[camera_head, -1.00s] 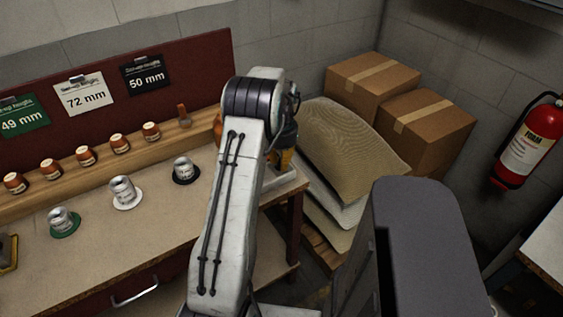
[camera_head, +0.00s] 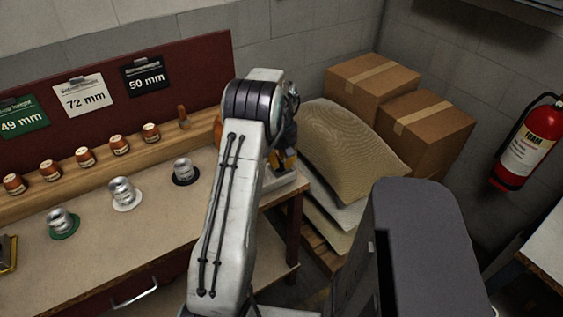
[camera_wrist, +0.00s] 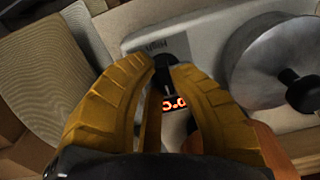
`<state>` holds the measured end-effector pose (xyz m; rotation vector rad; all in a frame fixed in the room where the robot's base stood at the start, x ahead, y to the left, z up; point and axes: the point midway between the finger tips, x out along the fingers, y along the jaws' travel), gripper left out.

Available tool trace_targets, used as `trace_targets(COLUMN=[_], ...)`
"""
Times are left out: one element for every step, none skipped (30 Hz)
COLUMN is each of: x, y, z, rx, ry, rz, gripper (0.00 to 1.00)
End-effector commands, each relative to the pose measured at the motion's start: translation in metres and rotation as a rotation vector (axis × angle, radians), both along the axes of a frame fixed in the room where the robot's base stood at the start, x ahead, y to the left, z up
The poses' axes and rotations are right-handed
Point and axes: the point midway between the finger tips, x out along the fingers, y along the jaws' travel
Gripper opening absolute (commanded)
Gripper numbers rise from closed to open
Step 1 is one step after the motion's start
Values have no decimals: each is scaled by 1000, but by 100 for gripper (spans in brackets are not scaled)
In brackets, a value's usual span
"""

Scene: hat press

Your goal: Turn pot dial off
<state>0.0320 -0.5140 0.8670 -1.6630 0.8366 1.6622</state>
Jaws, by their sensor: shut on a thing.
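My gripper (camera_wrist: 166,66) shows in the wrist view as two yellow fingers. Their tips are closed on a dark dial (camera_wrist: 173,48) on a pale pot base (camera_wrist: 137,38); the fingers cover part of the dial. Upside-down lettering that looks like "HIGH" stands beside the dial. A lit red-orange display (camera_wrist: 174,102) shows between the fingers, partly covered. A round silver lid (camera_wrist: 258,58) with a black knob (camera_wrist: 303,94) lies to the right. In the head view my gripper (camera_head: 283,160) is largely behind my arm, above the pale base (camera_head: 285,183) at the bench's right end.
Several silver cups on coloured discs, including a green one (camera_head: 63,222), stand along the bench (camera_head: 110,258). Several brown jars (camera_head: 85,156) line the wooden shelf behind. Sacks (camera_head: 345,140) and cardboard boxes (camera_head: 425,125) are stacked right of the bench. A fire extinguisher (camera_head: 528,145) hangs farther right.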

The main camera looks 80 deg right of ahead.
Motion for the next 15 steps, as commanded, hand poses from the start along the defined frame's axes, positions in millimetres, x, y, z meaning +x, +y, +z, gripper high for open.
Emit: trace_targets(x=[0,0,0,0,0,0,0,0,0,0,0,0,0,0,0], y=[1,1,1,1,1,1,1,1,1,1,1,1,1,1,1], z=[-2,-2,-2,-2,-2,-2,-2,-2,-2,-2,-2,-2,-2,-2,-2], rx=[6,6,6,6,6,6,6,6,7,7,7,7,7,7,7], ry=[0,0,0,0,0,0,0,0,-1,-1,-1,-1,-1,-1,-1], rz=[18,27,38,46,52,58,63,67,71,73,75,76,77,77,78], gripper=[0,0,0,0,0,0,0,0,0,0,0,0,0,0,0])
